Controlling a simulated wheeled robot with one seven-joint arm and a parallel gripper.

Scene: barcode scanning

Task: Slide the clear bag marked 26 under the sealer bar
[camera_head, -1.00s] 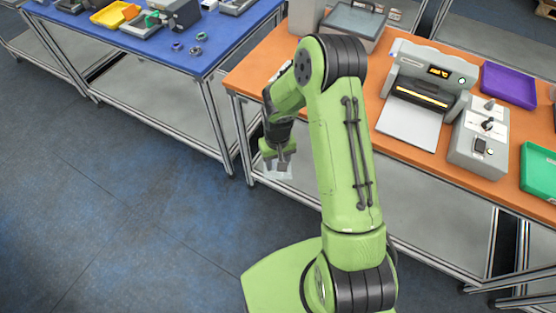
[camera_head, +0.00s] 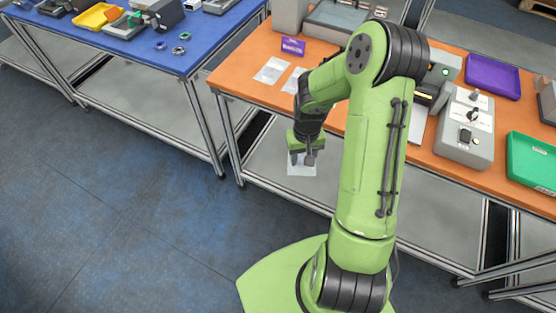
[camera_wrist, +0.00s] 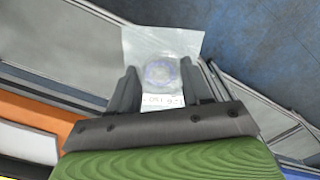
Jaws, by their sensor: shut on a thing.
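A clear bag (camera_wrist: 160,50) with a round item inside and a white label shows between the fingers in the wrist view. The sealer (camera_head: 446,70) stands on the orange table to the right. My arm hides most of it, including most of its bar.
Two flat clear bags (camera_head: 272,70) lie on the orange table (camera_head: 235,75) by a purple sign (camera_head: 293,47). A control box (camera_head: 465,130), purple tray (camera_head: 492,76) and green tray (camera_head: 535,160) stand to the right. A blue table (camera_head: 215,40) is at left.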

